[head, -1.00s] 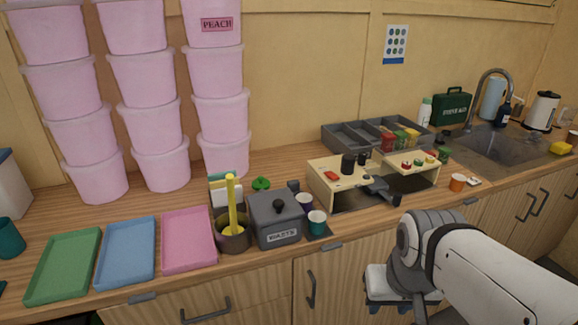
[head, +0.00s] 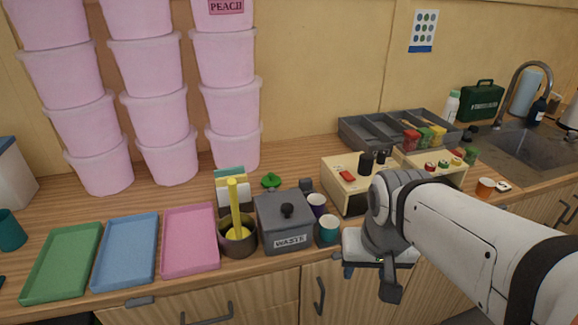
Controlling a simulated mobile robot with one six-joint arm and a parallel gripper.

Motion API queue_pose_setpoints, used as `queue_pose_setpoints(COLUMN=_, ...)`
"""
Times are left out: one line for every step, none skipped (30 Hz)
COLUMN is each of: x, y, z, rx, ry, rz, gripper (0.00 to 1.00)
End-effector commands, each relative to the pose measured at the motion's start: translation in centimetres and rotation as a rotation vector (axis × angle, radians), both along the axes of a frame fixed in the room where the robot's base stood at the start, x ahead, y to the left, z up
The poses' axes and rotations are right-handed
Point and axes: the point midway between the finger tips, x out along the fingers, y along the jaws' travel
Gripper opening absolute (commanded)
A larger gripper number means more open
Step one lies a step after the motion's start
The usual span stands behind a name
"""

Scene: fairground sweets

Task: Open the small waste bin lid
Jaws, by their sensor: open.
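The small waste bin (head: 287,243) is a grey box with a "WASTE" label, standing near the counter's front edge in the middle of the head view. Its grey lid (head: 268,206) is down, with a black knob (head: 287,211) on top. My gripper (head: 368,281) is to the right of the bin, at the counter's front edge. It is open, apart from the bin, and its fingers point downward. Nothing shows between the fingers.
A dark pot (head: 238,243) with a yellow handle stands close left of the bin. A wooden stand (head: 346,189) is behind my arm. Pink (head: 190,240), blue (head: 125,252) and green trays (head: 62,262) lie left.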

Motion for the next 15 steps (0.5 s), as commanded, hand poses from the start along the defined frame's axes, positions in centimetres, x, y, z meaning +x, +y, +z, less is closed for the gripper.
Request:
queue_pose_setpoints(x=1.3, y=1.0, z=1.2, rx=0.012, ry=0.013, rz=-0.029, gripper=0.49)
queue_pose_setpoints(x=2.2, y=1.4, z=1.8, rx=0.021, ry=0.024, rz=-0.063, gripper=0.49)
queue_pose_setpoints(x=3.5, y=2.1, z=2.8, rx=0.034, ry=0.039, rz=-0.115, gripper=0.49)
queue_pose_setpoints(x=4.6, y=2.7, z=3.5, rx=0.043, ry=0.053, rz=-0.159, gripper=0.49)
queue_pose_setpoints(x=5.7, y=3.4, z=4.2, rx=0.053, ry=0.065, rz=-0.207, gripper=0.49)
queue_pose_setpoints(x=7.2, y=4.4, z=5.0, rx=0.064, ry=0.085, rz=-0.272, gripper=0.49)
queue_pose_setpoints(x=8.3, y=5.1, z=5.6, rx=0.071, ry=0.099, rz=-0.322, gripper=0.49)
queue_pose_setpoints(x=9.4, y=5.9, z=6.1, rx=0.076, ry=0.111, rz=-0.371, gripper=0.49)
queue_pose_setpoints(x=10.7, y=7.0, z=6.8, rx=0.082, ry=0.127, rz=-0.435, gripper=0.49)
queue_pose_setpoints(x=11.7, y=7.8, z=7.1, rx=0.085, ry=0.14, rz=-0.482, gripper=0.49)
queue_pose_setpoints(x=12.5, y=8.6, z=7.5, rx=0.088, ry=0.15, rz=-0.526, gripper=0.49)
queue_pose_setpoints(x=13.6, y=9.6, z=7.8, rx=0.09, ry=0.162, rz=-0.582, gripper=0.49)
queue_pose_setpoints(x=14.3, y=10.3, z=8.1, rx=0.09, ry=0.171, rz=-0.62, gripper=0.49)
queue_pose_setpoints(x=14.9, y=11.0, z=8.3, rx=0.091, ry=0.177, rz=-0.655, gripper=0.49)
queue_pose_setpoints(x=15.6, y=11.8, z=8.5, rx=0.091, ry=0.185, rz=-0.697, gripper=0.49)
